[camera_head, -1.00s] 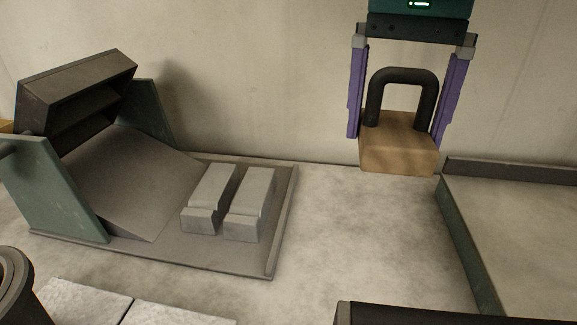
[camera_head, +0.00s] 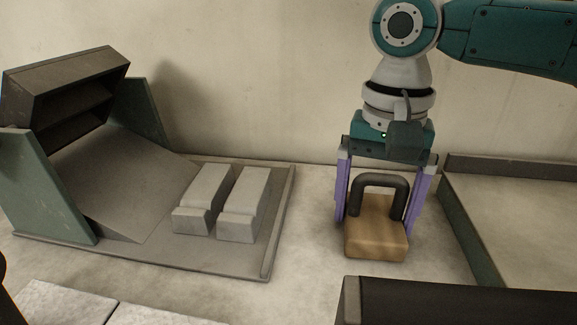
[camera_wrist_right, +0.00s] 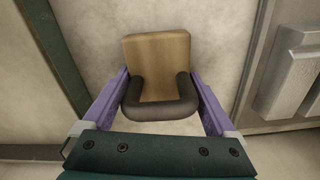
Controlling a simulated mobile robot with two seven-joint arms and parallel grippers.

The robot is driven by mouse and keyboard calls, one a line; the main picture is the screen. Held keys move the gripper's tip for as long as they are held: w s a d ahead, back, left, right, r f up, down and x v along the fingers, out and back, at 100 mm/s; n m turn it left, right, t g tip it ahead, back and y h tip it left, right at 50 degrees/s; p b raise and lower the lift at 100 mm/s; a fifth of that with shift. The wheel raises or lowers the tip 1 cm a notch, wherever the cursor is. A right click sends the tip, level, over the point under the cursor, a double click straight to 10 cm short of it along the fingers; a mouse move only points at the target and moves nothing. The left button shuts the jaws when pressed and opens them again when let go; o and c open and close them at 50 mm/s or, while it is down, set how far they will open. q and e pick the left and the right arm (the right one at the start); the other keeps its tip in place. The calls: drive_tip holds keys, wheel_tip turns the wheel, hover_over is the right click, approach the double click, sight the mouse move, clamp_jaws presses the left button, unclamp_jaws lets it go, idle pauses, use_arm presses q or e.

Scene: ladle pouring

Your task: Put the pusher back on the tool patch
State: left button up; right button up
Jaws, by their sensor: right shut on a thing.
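The pusher (camera_head: 376,238) is a light wooden block with a black arched handle (camera_head: 380,182) on top. It stands upright at or just above the pale worktop, between the tilted rig and the right-hand tray. My right gripper (camera_head: 382,218) points down with its purple fingers on both sides of the handle, shut on the pusher. The right wrist view shows the pusher (camera_wrist_right: 158,62) between the fingers (camera_wrist_right: 160,98). I cannot tell whether the block touches the surface. No marked tool patch can be made out. My left gripper is not in view.
A green-sided rig with a tilted dark box (camera_head: 66,98) and a ramp stands at left. Two grey blocks (camera_head: 243,205) lie on its base plate (camera_head: 200,258). A walled tray (camera_head: 463,235) is at right. A dark box edge (camera_head: 450,300) is at the front.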

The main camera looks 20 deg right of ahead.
drive_tip(key=o, duration=1.2)
drive_tip(key=shift+f, duration=0.15)
drive_tip(key=shift+c, duration=0.2)
wheel_tip(320, 180, up, 11)
drive_tip(key=shift+w+r+p, duration=0.1)
drive_tip(key=shift+r+p, duration=0.05)
drive_tip(key=shift+p, duration=1.1)
drive_tip(key=shift+r, duration=0.55)
